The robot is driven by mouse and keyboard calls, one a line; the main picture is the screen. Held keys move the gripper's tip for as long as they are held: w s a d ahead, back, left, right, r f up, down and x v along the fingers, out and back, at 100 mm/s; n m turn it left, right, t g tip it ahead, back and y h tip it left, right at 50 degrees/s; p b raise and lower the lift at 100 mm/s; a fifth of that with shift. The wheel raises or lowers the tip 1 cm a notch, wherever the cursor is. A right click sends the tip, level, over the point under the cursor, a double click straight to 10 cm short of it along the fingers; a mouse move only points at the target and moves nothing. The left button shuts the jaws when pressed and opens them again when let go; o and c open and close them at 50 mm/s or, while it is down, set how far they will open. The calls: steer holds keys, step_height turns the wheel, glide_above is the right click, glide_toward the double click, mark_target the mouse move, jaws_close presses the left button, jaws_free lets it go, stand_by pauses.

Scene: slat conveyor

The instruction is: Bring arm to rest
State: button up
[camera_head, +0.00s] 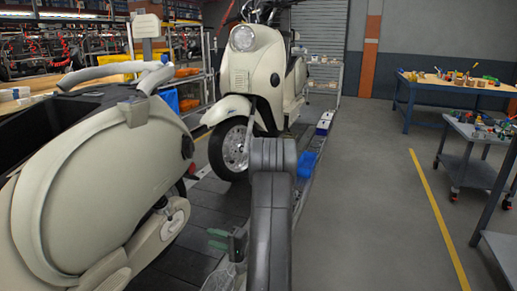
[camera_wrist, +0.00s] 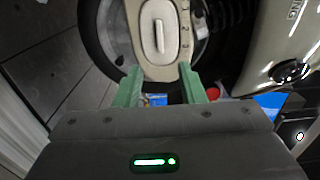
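My gripper (camera_head: 222,239) is low over the slat conveyor (camera_head: 190,225), beside the rear of the near cream scooter (camera_head: 95,180). In the wrist view its two green fingers (camera_wrist: 161,84) stand apart, with no held object visible between them. Ahead of them is a cream scooter cover (camera_wrist: 158,38) with an oval raised piece, in front of a dark wheel (camera_wrist: 100,35). Whether the fingertips touch this cover cannot be told. My dark arm hides part of the conveyor in the head view.
A second cream scooter (camera_head: 255,80) stands farther along the conveyor. A workbench (camera_head: 455,85) and a grey cart (camera_head: 475,150) with small items stand at right. Shelves with orange bins (camera_head: 180,101) are at left. The grey floor right of the conveyor is clear, with a yellow line (camera_head: 435,210).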

mark_target(178, 227)
steer(key=b+x, duration=0.1)
steer(key=x, duration=1.3)
steer(key=shift+w+a+b, duration=0.1)
steer(key=shift+w+b, duration=0.05)
steer(key=shift+b, duration=0.2)
